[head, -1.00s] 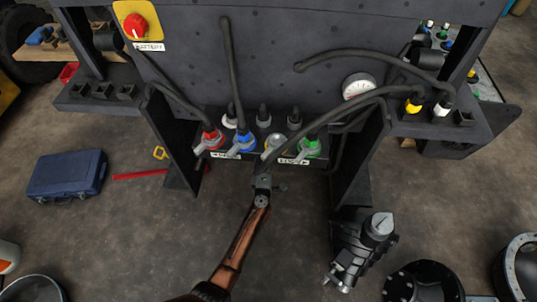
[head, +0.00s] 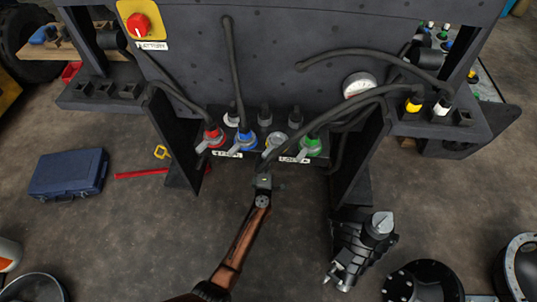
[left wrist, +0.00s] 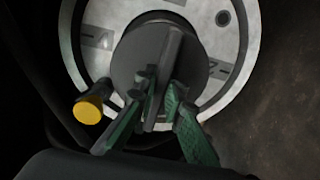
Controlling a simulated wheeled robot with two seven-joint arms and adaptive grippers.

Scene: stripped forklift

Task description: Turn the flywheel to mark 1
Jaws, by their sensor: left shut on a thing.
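In the left wrist view a pale metal flywheel (left wrist: 235,45) faces me, with a dark round hub (left wrist: 130,60) at its middle. A bar-like grip (left wrist: 173,55) stands out from the hub. My left gripper (left wrist: 160,110), with green finger pads, is shut on this bar. A mark like a 2 (left wrist: 217,70) shows on the disc's right side; another mark (left wrist: 97,38) at upper left is not readable. In the head view my left arm (head: 240,240) reaches up under the valve block (head: 262,147); the flywheel and fingertips are hidden there. My right gripper is not in view.
A yellow-tipped peg (left wrist: 88,110) is beside the disc, close to my left finger. Dark side plates (head: 180,150) flank the work area. A dark grey machine part (head: 362,250) stands right of my arm. A blue case (head: 68,173) lies on open floor at left.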

